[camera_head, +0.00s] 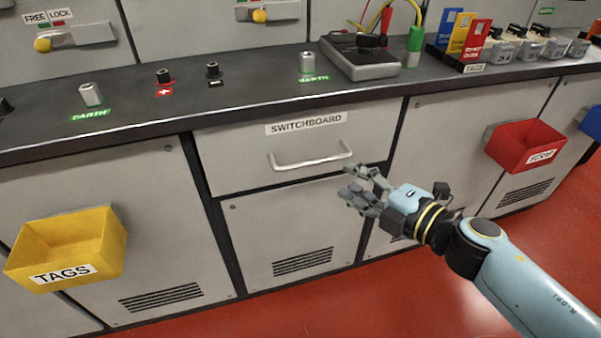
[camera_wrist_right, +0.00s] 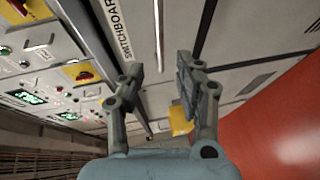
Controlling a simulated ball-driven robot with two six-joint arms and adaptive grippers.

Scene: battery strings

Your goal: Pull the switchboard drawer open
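The switchboard drawer (camera_head: 230,155) is a grey front under the counter with a "SWITCHBOARD" label and appears closed, flush with the cabinet. Its silver bar handle (camera_head: 312,162) runs across the middle of the front. My right gripper (camera_head: 352,182) is just right of and below the handle's right end, with its fingers apart and nothing between them. In the right wrist view, the two fingers (camera_wrist_right: 158,82) are spread, and the handle (camera_wrist_right: 158,35) shows as a pale bar beyond them. I cannot see contact with the handle. My left gripper is not in view.
A yellow TAGS bin (camera_head: 70,245) hangs on the left cabinet door, and a red bin (camera_head: 525,143) hangs at right. The black counter edge (camera_head: 130,147) overhangs the drawer. The red floor (camera_head: 390,295) in front of the drawer is clear except for my arm.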

